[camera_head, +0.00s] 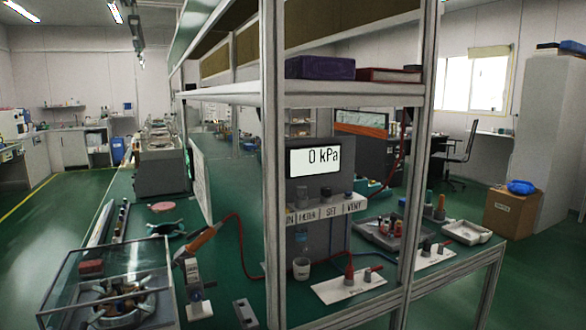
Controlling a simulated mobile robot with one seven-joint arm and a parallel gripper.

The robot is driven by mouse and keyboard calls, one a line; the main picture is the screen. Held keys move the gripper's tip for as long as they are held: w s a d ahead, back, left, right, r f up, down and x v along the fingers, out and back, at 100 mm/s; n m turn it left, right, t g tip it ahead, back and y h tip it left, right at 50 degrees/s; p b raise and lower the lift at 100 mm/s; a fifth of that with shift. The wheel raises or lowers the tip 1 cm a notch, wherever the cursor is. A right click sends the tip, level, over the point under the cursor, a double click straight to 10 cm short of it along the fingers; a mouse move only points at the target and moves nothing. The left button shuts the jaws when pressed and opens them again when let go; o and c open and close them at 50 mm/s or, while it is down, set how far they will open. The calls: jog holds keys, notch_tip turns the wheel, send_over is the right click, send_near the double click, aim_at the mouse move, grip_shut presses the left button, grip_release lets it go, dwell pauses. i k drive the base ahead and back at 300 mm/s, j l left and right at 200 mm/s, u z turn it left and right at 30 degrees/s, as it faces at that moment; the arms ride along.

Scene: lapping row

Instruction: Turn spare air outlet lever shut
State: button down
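The spare air outlet lever cannot be told for sure at this size. A white plate (348,289) on the bench at the lower middle bears a red fitting (349,269) and a blue one (368,275); its label is too small to read. A second white plate (434,258) with dark fittings (427,246) lies further right. A red hose (243,250) runs from an orange-handled tool (202,238) towards the first plate. Whether any lever is open or shut cannot be seen. My gripper is not in view.
A metal shelf frame post (272,150) stands in front of the bench. A gauge box with a display (314,160) reads 0 kPa above labelled knobs (326,193). A beaker (301,267), a grey tray (376,234) and a glass-sided case (115,285) stand on the bench. Green floor (535,285) is clear at right.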

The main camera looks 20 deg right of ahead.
aim_at(441, 247)
jog(key=z, duration=1.5)
